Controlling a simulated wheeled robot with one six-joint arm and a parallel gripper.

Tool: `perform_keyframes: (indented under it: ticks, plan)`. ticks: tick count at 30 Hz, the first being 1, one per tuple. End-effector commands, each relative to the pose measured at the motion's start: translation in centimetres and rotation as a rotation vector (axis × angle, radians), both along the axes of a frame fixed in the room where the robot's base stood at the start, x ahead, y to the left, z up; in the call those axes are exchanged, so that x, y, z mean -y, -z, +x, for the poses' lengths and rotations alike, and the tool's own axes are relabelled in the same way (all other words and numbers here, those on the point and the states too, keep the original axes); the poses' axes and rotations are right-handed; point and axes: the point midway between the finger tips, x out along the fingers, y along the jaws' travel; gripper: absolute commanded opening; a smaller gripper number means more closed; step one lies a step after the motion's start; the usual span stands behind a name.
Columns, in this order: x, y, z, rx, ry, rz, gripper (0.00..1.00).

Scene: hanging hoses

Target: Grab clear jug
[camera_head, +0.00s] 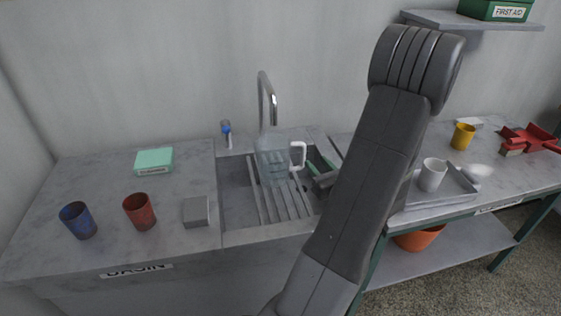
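The clear jug (273,160) stands upright in the sink area, on or over the ribbed drainer (280,203), just in front of the tap. It is see-through, and its white handle (298,155) points right. My arm rises through the right half of the picture, to the right of the jug.
A curved tap (268,100) stands behind the jug. A blue cup (78,221), a red cup (139,211) and a grey block (196,211) sit on the left counter. Right of my arm, a tray (452,188) holds a white mug (432,175).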

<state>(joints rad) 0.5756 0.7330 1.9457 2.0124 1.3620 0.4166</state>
Motion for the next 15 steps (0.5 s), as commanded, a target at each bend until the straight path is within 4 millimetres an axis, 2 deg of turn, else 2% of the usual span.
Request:
perform_keyframes:
  ticks: [4,11,15]
  plan:
    - [-1.2,-0.1,2.0,-0.001,-0.003,0.0,0.35]
    - [-2.0,-0.1,3.3,0.0,-0.002,-0.001,0.35]
    - [-3.0,-0.3,4.8,-0.001,-0.004,0.0,0.35]
